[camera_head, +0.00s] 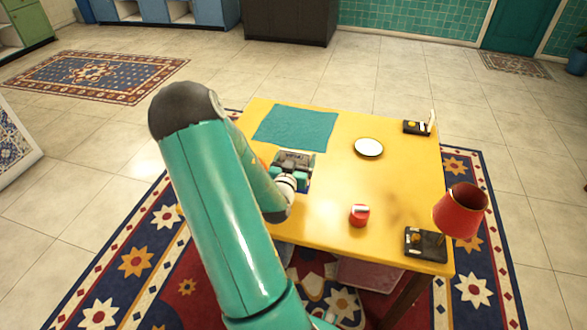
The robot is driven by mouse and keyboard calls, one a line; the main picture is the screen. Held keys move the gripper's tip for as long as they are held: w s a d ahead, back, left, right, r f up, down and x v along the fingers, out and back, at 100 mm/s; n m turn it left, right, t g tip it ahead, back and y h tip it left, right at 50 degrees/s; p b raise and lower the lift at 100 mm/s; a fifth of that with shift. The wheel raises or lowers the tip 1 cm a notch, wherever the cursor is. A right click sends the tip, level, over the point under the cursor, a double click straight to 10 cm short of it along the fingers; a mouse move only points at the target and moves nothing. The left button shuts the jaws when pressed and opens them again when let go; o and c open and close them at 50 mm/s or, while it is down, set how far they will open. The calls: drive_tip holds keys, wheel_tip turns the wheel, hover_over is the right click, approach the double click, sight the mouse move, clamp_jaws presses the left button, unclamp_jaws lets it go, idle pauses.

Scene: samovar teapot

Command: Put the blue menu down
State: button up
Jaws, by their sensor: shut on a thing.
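My gripper (293,160) is over the left middle of the yellow table (330,226), just in front of the teal cloth. It is shut on the blue menu (304,186). Only a narrow dark blue part of the menu shows beside and below the gripper; my gripper and arm hide the rest. I cannot tell whether the menu touches the table top.
A teal cloth (295,128) lies at the table's back left. A white plate (369,147) is right of my gripper, a red cup (360,215) nearer the front. A red lampshade (460,211) and black item (425,245) are at the front right; a small black holder (416,128) is at the back right.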

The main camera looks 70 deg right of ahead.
drive_tip(key=shift+w+a+f, duration=0.15)
drive_tip(key=shift+f, duration=0.95)
drive_tip(key=shift+w+a+f, duration=0.1)
drive_tip(key=shift+w+f, duration=0.05)
drive_tip(key=shift+f, duration=1.05)
drive_tip(key=o, duration=1.2)
drive_tip(key=shift+c, duration=0.2)
drive_tip(key=shift+a, duration=0.35)
drive_tip(key=s+a, duration=0.2)
drive_tip(key=a, duration=0.9)
drive_tip(key=shift+a, duration=0.1)
